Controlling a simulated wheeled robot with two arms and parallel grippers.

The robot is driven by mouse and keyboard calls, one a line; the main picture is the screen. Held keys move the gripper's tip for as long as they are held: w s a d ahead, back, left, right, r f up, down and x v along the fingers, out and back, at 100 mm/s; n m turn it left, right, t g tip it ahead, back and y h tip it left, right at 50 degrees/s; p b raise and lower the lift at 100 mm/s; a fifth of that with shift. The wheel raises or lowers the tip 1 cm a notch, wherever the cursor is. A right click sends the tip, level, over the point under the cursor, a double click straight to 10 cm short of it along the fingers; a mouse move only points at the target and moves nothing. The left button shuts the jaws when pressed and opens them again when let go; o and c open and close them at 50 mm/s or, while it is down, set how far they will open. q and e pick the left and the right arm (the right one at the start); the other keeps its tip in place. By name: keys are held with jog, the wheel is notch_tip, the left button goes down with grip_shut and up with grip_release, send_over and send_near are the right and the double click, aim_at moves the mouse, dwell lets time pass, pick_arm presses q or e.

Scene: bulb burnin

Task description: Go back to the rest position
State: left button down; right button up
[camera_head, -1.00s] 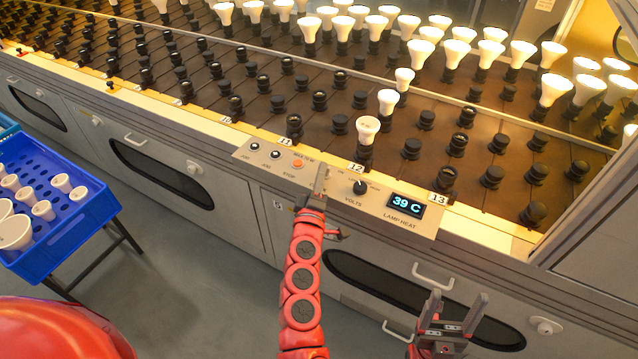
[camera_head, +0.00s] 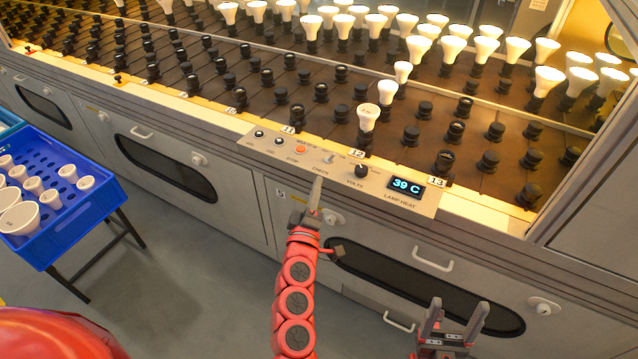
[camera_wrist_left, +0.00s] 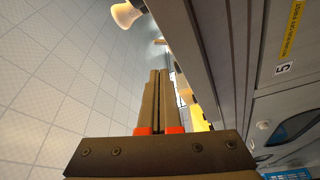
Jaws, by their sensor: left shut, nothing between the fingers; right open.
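My left gripper (camera_head: 314,196) is in the middle of the head view, in front of the control panel (camera_head: 345,174) on the machine's front edge. Its fingers are shut together with nothing between them, and they also show shut in the left wrist view (camera_wrist_left: 161,98). The red left arm comes up from the bottom edge below it. My right gripper (camera_head: 455,318) is at the bottom right of the head view, fingers apart and empty, in front of the lower cabinet doors.
Behind the panel, the rack holds several rows of black sockets, with lit bulbs (camera_head: 368,117) towards the back and right. The panel display (camera_head: 406,187) reads 39 C. A blue crate (camera_head: 95,213) of white bulbs stands at the left. Grey floor is clear between crate and cabinets.

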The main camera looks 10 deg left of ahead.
pick_arm(q)
jog(key=shift+s+f, duration=0.1)
jog(key=shift+s, duration=0.15)
jog(key=shift+a, duration=0.15)
